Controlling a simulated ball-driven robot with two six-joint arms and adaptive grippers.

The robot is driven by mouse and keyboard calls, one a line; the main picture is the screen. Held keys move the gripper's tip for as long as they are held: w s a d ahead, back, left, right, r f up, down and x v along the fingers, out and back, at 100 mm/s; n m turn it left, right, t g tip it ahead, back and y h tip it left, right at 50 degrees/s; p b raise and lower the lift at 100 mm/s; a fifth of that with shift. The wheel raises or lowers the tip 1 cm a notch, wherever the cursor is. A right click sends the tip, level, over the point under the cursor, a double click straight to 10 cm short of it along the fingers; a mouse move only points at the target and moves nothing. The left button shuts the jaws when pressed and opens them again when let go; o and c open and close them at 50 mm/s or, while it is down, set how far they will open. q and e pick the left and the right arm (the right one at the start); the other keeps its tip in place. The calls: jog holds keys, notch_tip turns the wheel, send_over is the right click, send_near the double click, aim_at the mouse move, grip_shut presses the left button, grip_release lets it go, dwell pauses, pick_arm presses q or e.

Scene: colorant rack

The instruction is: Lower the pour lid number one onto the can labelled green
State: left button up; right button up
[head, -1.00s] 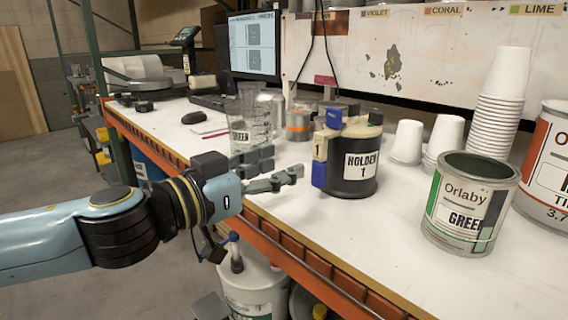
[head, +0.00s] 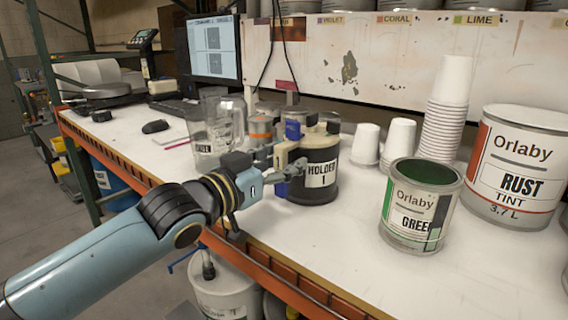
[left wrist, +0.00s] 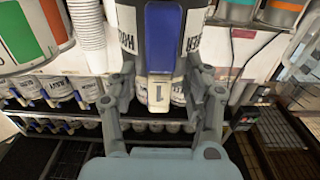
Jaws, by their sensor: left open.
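In the left wrist view the blue part (left wrist: 163,40) and the cream tag marked 1 (left wrist: 160,90) are between my fingers. My left gripper (head: 288,162) is at the lid's left side. It is open, with one finger on each side of the tag (left wrist: 166,95); contact cannot be told. The can labelled green (head: 408,222) stands right of the holder, its open top showing dark green. My right gripper is out of view.
A large RUST tint can (head: 518,165) stands right of the green can. Stacked white cups (head: 444,110) are behind it. A clear jug (head: 222,128) stands left of the holder. The white bench (head: 300,240) is clear in front of the holder.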

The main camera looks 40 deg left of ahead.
pick_arm(q)
jog(key=shift+w, duration=0.25)
jog(key=shift+c, duration=0.3)
grip_shut()
dwell(0.9)
jog(key=shift+r, duration=0.2)
jog(key=shift+r+p, duration=0.4)
jog(key=shift+p, duration=0.3)
